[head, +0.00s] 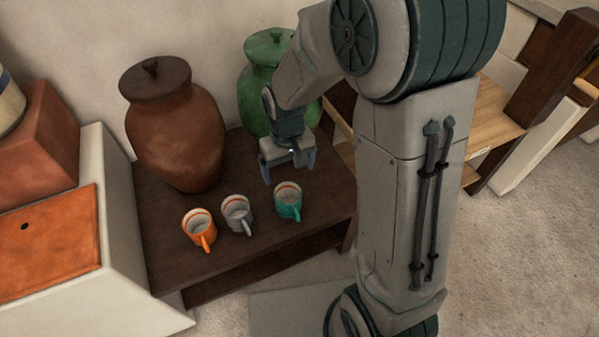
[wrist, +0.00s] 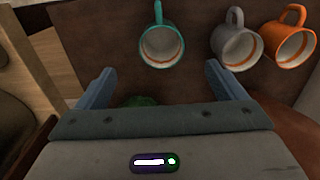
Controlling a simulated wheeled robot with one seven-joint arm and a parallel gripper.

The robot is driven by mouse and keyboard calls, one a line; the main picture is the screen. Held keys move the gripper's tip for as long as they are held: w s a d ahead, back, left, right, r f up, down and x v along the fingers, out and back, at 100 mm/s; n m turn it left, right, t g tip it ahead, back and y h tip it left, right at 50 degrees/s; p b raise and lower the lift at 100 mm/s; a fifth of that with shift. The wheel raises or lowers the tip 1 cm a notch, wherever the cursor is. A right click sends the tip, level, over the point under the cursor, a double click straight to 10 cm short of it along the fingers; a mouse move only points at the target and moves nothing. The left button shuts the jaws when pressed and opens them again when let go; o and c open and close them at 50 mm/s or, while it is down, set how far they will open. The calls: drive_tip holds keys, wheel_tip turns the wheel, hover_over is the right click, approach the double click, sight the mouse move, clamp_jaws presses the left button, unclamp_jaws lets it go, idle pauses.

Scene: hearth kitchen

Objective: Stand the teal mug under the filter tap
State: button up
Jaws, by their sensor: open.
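The teal mug (head: 288,205) stands upright on a dark brown low table (head: 215,250), at the right end of a row of mugs. Its handle points toward the front. In the wrist view the teal mug (wrist: 162,47) lies ahead of the fingers, between their lines, with its handle pointing away. My gripper (head: 289,170) is open and empty, above the table and behind the mug. Its two blue fingers (wrist: 160,75) show apart in the wrist view, not touching the mug. I cannot make out a filter tap in either view.
A grey mug (head: 236,214) and an orange mug (head: 198,229) stand left of the teal one. A brown lidded jar (head: 175,130) and a green lidded jar (head: 262,85) stand behind. A cream vessel with a blue band (head: 10,103) sits on an orange block (head: 38,145) at left.

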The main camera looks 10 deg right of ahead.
drive_tip(key=s+d+r+m+t, duration=0.1)
drive_tip(key=s+d+r+m, duration=0.1)
drive_tip(key=s+d+r, duration=0.7)
drive_tip(key=s+r, duration=0.1)
drive_tip(key=s, duration=0.2)
drive_tip(key=shift+d+r+m, duration=0.2)
drive_tip(key=shift+r+m, duration=0.15)
drive_tip(key=shift+m, duration=0.05)
drive_tip(key=shift+s+d, duration=0.1)
drive_tip(key=shift+s, duration=0.2)
drive_tip(key=shift+c, duration=1.4)
drive_tip(key=shift+s+r, duration=0.1)
drive_tip(key=c, duration=0.9)
